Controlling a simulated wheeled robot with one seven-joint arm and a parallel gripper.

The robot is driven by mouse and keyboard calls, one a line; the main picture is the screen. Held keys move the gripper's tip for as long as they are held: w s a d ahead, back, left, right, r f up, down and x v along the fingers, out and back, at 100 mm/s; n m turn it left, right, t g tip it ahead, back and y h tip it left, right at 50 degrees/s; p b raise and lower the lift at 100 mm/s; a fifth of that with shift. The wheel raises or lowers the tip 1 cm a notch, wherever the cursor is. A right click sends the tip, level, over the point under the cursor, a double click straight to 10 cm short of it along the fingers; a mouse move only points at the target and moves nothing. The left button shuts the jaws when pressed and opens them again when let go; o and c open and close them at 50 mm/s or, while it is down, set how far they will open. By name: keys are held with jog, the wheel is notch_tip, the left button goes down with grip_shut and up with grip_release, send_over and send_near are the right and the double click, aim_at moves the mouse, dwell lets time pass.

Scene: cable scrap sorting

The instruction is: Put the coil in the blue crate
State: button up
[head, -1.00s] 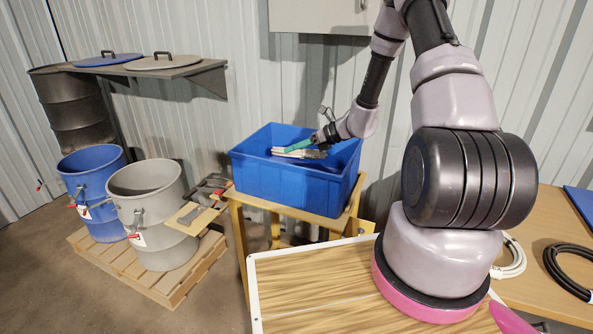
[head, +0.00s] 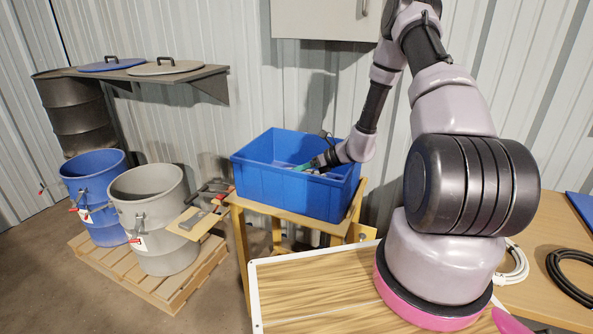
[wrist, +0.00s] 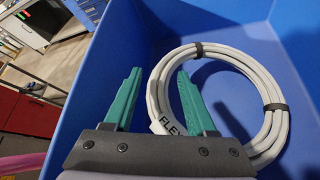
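The blue crate (head: 290,192) stands on a small wooden stand in the head view. A light grey coil (wrist: 275,95) with black ties and a "FLEX" label lies inside the crate (wrist: 205,20) in the wrist view. My gripper (wrist: 159,71) has its green fingers apart, one on each side of the coil's near left part; the right finger is over the ring's opening. I see a gap between the left finger and the coil. In the head view my gripper (head: 305,168) reaches down into the crate, and the front wall hides most of the coil.
A white coil (head: 514,262) and a black coil (head: 572,275) lie on the bench at right. A blue drum (head: 92,188) and a grey drum (head: 150,215) stand on a pallet at left. A wall cabinet (head: 325,20) hangs above the crate.

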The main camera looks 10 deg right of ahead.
dwell(0.3)
jog(key=shift+d+r, duration=0.1)
jog(key=shift+r, duration=0.15)
jog(key=v, duration=1.2)
jog(key=s+a+r+n+g+h, duration=0.1)
jog(key=s+a+r+n, duration=0.2)
jog(key=r, duration=0.4)
jog(key=s+a+r+n+g+h, duration=0.1)
jog(key=s+r+n+h, duration=0.1)
jog(key=s+r+n, duration=0.35)
jog(key=s+a+r+n+g+h, duration=0.15)
jog(key=r+n, duration=0.25)
jog(key=r, duration=0.5)
jog(key=s+d+r+n+t+h, duration=0.2)
jog(key=s+r+n+t+h, duration=0.3)
jog(key=s+r+n, duration=0.6)
jog(key=shift+s+r+t, duration=0.35)
jog(key=shift+s+r, duration=1.4)
jog(key=shift+s, duration=1.05)
